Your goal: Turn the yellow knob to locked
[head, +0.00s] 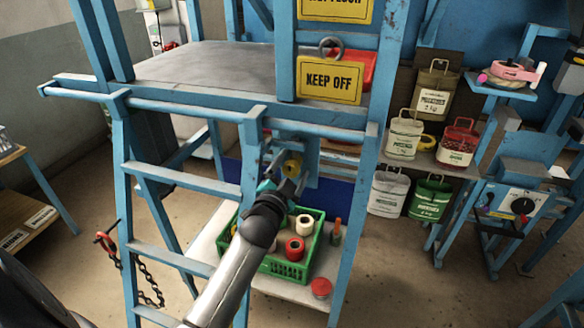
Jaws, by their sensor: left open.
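The yellow knob (292,165) sits on a blue bracket below the platform, behind the ladder frame. My left gripper (288,174) is open close in front of it, with its fingers to either side of the knob as seen from here. The gripper body hides part of that area, and I cannot tell whether the fingers touch the knob. No locked mark is readable near it. My right gripper is not in view.
Blue ladder rails and rungs (183,179) stand close to my left arm. A green crate (273,266) with spools sits on a low shelf below the gripper. A yellow "KEEP OFF" sign (329,80) hangs above. A machine with a black dial (522,205) stands right.

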